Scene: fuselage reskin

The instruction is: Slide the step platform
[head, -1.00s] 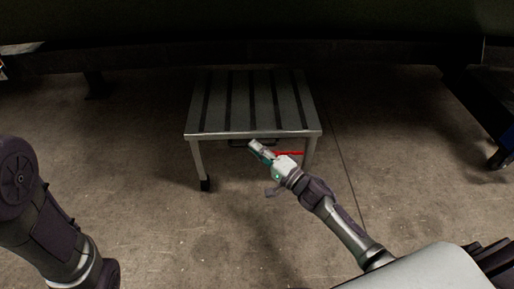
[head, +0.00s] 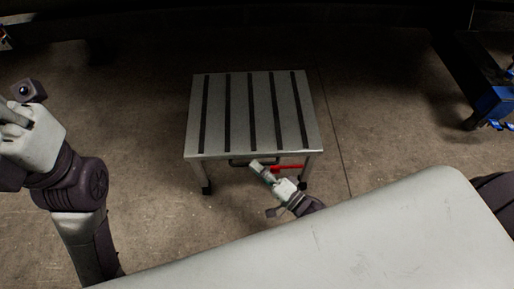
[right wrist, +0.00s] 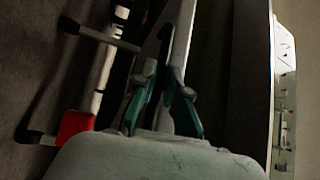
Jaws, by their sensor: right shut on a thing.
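The step platform (head: 237,112) is a grey metal stand with dark strips along its top. It stands upright on the floor in the head view, its front edge toward me. A dark handle (head: 238,162) sits below that edge. My right gripper (head: 256,165) is at the handle and shut on it; its green-sided fingers also show in the right wrist view (right wrist: 160,88), where the exact grip is hard to see. A red bar (head: 288,167) shows beside the gripper, under the front edge. My left arm is at the left, away from the platform; its fingers (head: 12,118) are unclear.
A dark overhanging structure (head: 250,18) spans the back. A blue-footed support (head: 490,100) stands at the right. The concrete floor (head: 385,130) is bare on both sides of the platform.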

